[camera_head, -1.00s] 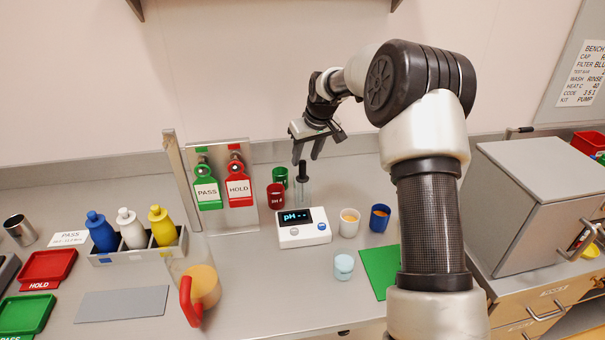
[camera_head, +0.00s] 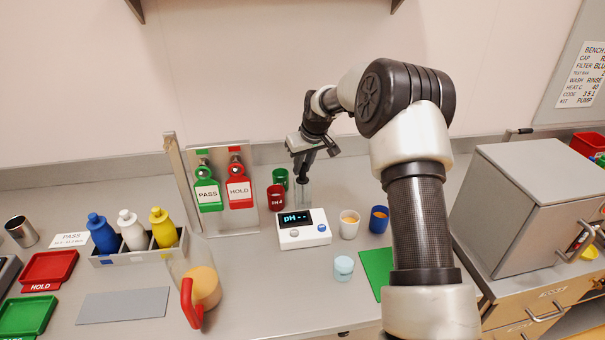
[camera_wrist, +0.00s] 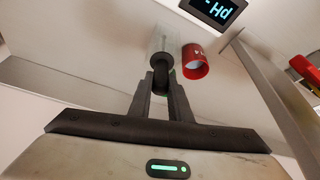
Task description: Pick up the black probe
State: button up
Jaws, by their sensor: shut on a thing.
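The black probe (camera_wrist: 161,72) is between the two fingertips of my gripper (camera_wrist: 161,88) in the wrist view, and the fingers are shut on its top. In the head view my gripper (camera_head: 304,174) is low behind the pH meter (camera_head: 304,230), and its fingers largely hide the probe. A clear upright holder (camera_head: 304,195) stands just below the fingertips. It also shows beyond the probe in the wrist view (camera_wrist: 161,42). I cannot tell whether the probe still sits inside it.
A red cup (camera_head: 275,197) and a green cup (camera_head: 280,177) stand close left of the holder. Left of them is a rack with PASS (camera_head: 207,195) and HOLD (camera_head: 239,191) tags. White (camera_head: 349,223) and blue (camera_head: 379,219) cups stand right of the meter.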

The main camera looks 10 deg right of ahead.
notch_tip(320, 180, up, 30)
jog(key=p, duration=0.4)
jog(key=shift+f, duration=0.15)
dwell(0.5)
